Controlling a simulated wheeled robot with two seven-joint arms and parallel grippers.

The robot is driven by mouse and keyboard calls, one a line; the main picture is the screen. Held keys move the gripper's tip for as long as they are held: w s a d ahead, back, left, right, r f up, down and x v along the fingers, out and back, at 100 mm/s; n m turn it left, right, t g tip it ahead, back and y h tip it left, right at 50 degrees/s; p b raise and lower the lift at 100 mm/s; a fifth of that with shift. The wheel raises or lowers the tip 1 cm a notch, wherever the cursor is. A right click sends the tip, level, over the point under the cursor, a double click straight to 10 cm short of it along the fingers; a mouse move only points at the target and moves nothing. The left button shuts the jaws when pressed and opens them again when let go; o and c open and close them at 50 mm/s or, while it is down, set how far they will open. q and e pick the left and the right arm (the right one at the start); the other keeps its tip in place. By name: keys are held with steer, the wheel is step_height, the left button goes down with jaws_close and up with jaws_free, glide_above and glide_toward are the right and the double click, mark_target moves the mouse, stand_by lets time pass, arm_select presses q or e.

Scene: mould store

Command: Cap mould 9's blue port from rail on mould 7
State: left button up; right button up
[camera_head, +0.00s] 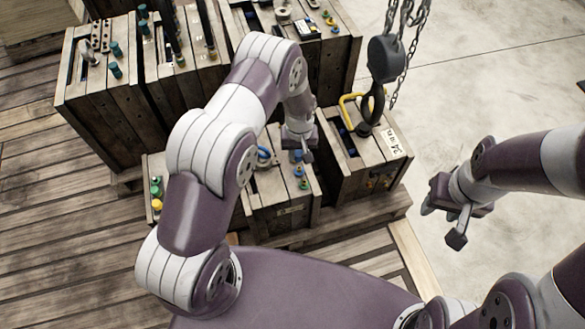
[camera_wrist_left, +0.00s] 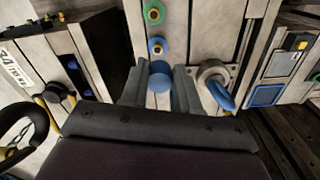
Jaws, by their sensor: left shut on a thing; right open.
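My left gripper (camera_head: 300,153) points down over the front middle wooden mould (camera_head: 287,218). In the left wrist view, its fingers (camera_wrist_left: 160,88) are shut on a blue cap (camera_wrist_left: 160,78). I cannot tell whether the cap touches the mould. Close by on the same mould are a blue port (camera_wrist_left: 158,47) with a yellow centre and a green port (camera_wrist_left: 154,13) in line with it. My right gripper (camera_head: 455,215) is open and empty over the concrete floor at right. I cannot read mould numbers 7 or 9.
A blue ring on a metal fitting (camera_wrist_left: 215,85) is beside the left gripper. A chain hook (camera_head: 375,95) hangs by the right-hand mould (camera_head: 370,185), which has a yellow handle (camera_head: 347,110). Green and yellow caps (camera_head: 156,188) stand at left. Taller moulds (camera_head: 105,105) fill the back.

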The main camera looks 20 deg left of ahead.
mark_target(299, 170)
arm_select(q)
steer(key=shift+w+d+f, duration=0.1)
steer(key=shift+f, duration=0.25)
arm_select(e)
steer(key=shift+s+f, duration=0.1)
steer(key=shift+f, duration=0.35)
arm_select(q)
step_height(299, 170, down, 4)
steer(key=b, duration=0.3)
steer(key=shift+f+b, duration=0.2)
steer(key=shift+b, duration=0.2)
arm_select(e)
step_height(299, 170, down, 4)
steer(key=shift+r, duration=0.25)
arm_select(q)
steer(key=shift+r, duration=0.1)
arm_select(e)
steer(key=shift+r, duration=0.1)
arm_select(q)
steer(key=shift+s+d+p, duration=0.1)
steer(key=shift+s+p, duration=0.1)
steer(key=shift+p, duration=0.1)
arm_select(e)
steer(key=shift+r, duration=0.15)
arm_select(q)
steer(key=shift+f, duration=0.4)
arm_select(e)
steer(key=shift+f, duration=0.2)
